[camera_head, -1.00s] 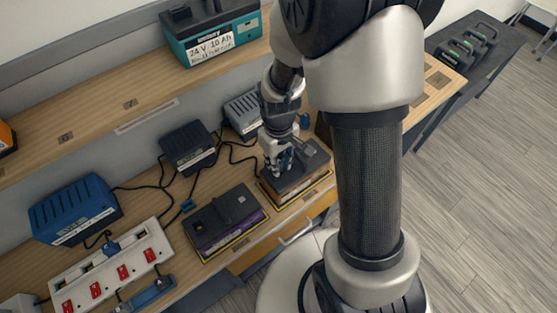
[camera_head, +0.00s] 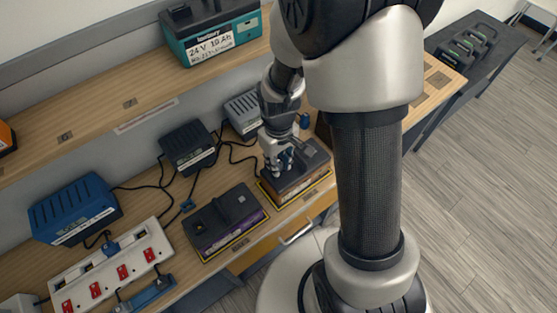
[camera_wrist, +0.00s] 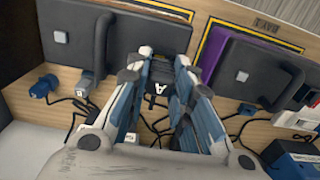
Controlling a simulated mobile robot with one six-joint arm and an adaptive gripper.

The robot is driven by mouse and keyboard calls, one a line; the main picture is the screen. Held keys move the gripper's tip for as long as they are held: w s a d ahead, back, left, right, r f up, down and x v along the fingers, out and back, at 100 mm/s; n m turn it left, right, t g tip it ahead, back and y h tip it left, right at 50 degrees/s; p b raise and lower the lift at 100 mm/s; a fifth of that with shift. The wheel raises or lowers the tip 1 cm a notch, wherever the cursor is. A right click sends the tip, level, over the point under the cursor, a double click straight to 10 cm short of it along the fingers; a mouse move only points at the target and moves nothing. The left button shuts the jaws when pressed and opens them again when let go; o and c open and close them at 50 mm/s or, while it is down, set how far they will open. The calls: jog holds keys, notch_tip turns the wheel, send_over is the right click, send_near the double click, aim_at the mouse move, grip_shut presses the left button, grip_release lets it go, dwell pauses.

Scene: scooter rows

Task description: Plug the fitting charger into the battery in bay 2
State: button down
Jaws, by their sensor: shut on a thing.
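Two dark-topped batteries stand on the bench. One has a purple side (camera_head: 228,222); the other, with a brown side (camera_head: 297,176), is to its right. I cannot read which is bay 2. My gripper (camera_head: 277,168) is over the left part of the brown-sided battery. In the wrist view my gripper (camera_wrist: 162,68) is shut on a dark plug (camera_wrist: 158,74) marked "A", at the edge of that battery's top (camera_wrist: 125,38). The fingers hide whether the plug is seated. The chargers are a black one (camera_head: 188,147), a grey one (camera_head: 243,112) and a blue one (camera_head: 74,207).
Black cables run across the bench behind the batteries. A white power strip (camera_head: 112,270) with red switches lies at the left. A blue plug (camera_wrist: 42,87) lies loose near the battery. A teal battery (camera_head: 212,35) stands on the shelf above. A dark side table (camera_head: 475,60) is at the right.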

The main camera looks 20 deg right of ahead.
jog(key=shift+f+b, duration=0.65)
jog(key=shift+f, duration=0.25)
jog(key=c, duration=1.3)
grip_release()
jog(key=shift+r, duration=0.1)
notch_tip(320, 180, up, 12)
jog(key=shift+f, duration=0.1)
jog(key=s+r+m+t, duration=0.1)
jog(key=s+r, duration=0.3)
jog(key=s, duration=0.1)
jog(key=s+r+m+t, duration=0.1)
jog(key=s+r+t, duration=0.1)
jog(key=s+r, duration=0.3)
jog(key=s+r+m+t, duration=0.1)
jog(key=s+r, duration=0.3)
jog(key=s, duration=0.1)
jog(key=shift+r+m+t, duration=0.15)
jog(key=shift+m+t, duration=0.15)
